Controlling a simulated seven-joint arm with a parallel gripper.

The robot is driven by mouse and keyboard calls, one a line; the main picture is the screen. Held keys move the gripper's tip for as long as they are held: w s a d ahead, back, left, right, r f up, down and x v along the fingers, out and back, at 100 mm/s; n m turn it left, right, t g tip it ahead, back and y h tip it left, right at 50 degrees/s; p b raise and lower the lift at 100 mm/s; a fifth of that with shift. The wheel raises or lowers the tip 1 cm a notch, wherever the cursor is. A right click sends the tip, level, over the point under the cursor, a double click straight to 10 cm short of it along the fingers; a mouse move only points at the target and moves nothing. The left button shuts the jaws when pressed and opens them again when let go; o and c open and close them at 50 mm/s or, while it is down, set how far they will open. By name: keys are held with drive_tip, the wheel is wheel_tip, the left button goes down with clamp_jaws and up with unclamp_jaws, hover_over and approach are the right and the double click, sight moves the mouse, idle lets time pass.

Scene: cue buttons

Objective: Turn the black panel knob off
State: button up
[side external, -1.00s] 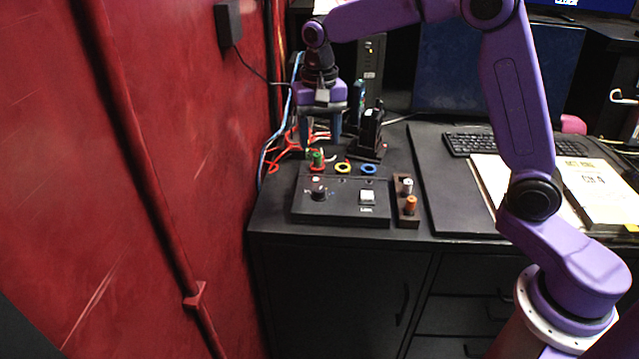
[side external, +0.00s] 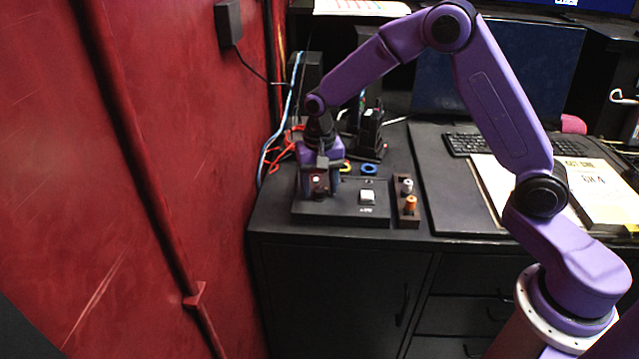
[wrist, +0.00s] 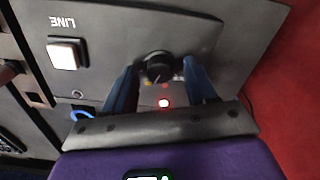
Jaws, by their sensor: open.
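The black panel knob (wrist: 158,67) sits on the dark panel (wrist: 222,68), between the two fingers of my gripper (wrist: 159,70) in the wrist view. The fingers are open, one on each side of the knob; I cannot tell whether they touch it.
A white square button (wrist: 66,53) marked LINE is on the same panel. A brown block with a white and an orange peg (side external: 411,205) stands right of the panel. The red wall (side external: 180,180) is close on the left.

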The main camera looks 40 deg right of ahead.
clamp_jaws()
drive_tip(key=c, duration=1.1)
unclamp_jaws()
drive_tip(key=shift+o, duration=0.2)
drive_tip(key=n, duration=0.3)
drive_tip(key=shift+n, duration=0.3)
drive_tip(key=n, duration=0.4)
drive_tip(key=shift+a+n, duration=0.1)
drive_tip(key=shift+n, duration=0.2)
drive_tip(key=n, duration=0.4)
drive_tip(key=shift+n, duration=1.8)
